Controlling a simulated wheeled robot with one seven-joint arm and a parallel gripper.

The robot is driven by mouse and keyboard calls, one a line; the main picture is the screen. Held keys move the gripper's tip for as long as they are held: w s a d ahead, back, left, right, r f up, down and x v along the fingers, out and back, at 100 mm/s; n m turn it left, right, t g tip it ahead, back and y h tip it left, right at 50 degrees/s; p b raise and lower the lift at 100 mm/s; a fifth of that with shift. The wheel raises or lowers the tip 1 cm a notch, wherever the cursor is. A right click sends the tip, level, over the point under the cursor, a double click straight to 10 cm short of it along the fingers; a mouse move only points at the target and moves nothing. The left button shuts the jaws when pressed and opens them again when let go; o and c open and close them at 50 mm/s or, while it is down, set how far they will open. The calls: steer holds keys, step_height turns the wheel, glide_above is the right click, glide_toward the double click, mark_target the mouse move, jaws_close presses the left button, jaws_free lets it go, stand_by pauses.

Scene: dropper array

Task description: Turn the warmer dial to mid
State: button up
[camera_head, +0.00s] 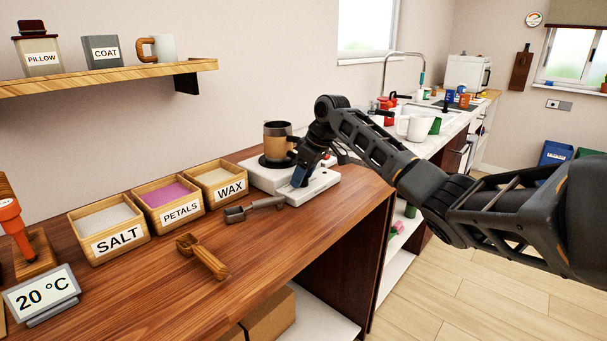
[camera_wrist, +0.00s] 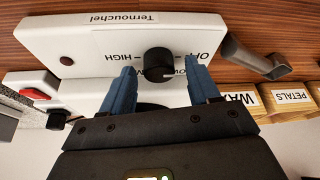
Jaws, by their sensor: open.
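The white warmer (camera_head: 262,178) stands at the far end of the wooden counter with a brown mug (camera_head: 277,142) on its dark plate. In the wrist view, its front panel (camera_wrist: 95,45) appears upside down, with a black round dial (camera_wrist: 158,64) and lettering reading OFF and HIGH; other lettering is partly hidden by a finger. I cannot make out where the dial points. My gripper (camera_wrist: 160,70) is open, one blue fingertip on each side of the dial, with a visible gap at each side. In the head view my gripper (camera_head: 301,174) is over the warmer's front and hides the dial.
A grey scoop (camera_head: 253,209) lies close beside the warmer, and a wooden scoop (camera_head: 203,256) lies nearer. Boxes of salt (camera_head: 118,240), petals (camera_head: 180,211) and wax (camera_head: 229,191) line the wall. The counter's front right is clear.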

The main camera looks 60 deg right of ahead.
steer(key=c, duration=1)
steer(key=shift+c, duration=0.2)
